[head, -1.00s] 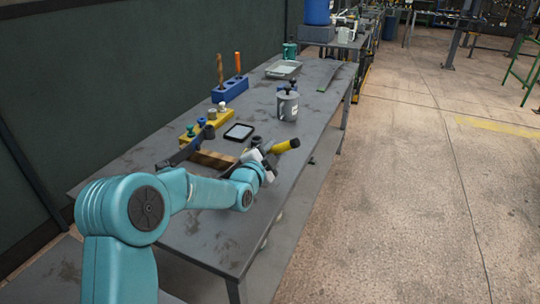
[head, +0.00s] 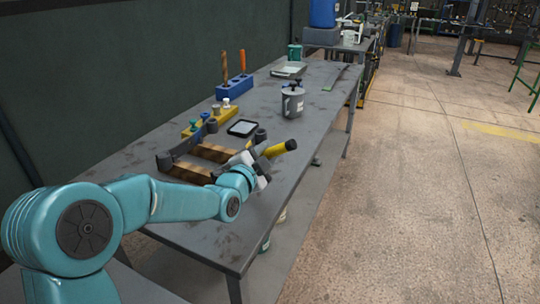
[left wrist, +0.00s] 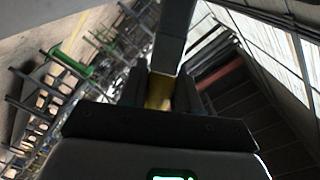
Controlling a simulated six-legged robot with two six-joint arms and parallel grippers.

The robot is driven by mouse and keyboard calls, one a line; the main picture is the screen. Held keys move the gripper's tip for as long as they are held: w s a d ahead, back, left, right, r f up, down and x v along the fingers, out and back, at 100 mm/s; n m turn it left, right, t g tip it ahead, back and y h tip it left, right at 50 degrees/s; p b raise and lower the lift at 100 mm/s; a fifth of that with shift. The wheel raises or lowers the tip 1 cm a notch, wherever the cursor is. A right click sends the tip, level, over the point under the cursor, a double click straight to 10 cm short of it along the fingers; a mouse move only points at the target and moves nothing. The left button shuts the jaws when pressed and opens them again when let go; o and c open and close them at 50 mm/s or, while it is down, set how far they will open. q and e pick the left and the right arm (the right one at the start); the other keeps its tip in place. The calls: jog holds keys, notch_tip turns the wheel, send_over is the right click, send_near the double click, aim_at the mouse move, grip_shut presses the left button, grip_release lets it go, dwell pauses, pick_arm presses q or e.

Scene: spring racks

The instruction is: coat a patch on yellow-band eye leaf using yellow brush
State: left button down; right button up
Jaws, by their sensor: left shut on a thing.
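My left gripper (head: 262,162) is over the near part of the grey table, shut on a yellow-handled tool, the yellow brush (head: 280,149). The yellow end points right and slightly up; its bristles are not visible. In the left wrist view a yellow piece (left wrist: 159,92) sits between the fingers. Left of the gripper, a dark holder (head: 166,163) carries two brown bars, the far one (head: 212,152) and the near one (head: 186,172). The gripper partly covers their right ends. I cannot make out a yellow band on either. My right gripper is not in view.
Beyond the holder are a yellow rack (head: 198,128) with coloured knobs, a black-framed pad (head: 243,128) and a grey lidded cup (head: 293,103). A blue block (head: 234,89) holds upright tools. A tray (head: 288,70) lies farther back. The table's near end is clear.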

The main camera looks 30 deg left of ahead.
pick_arm(q)
jog(key=shift+s, duration=0.6)
jog(key=shift+d, duration=0.15)
jog(key=shift+w+d+b, duration=0.2)
jog(key=shift+d+b, duration=0.25)
jog(key=shift+d, duration=2.5)
jog(key=d, duration=0.3)
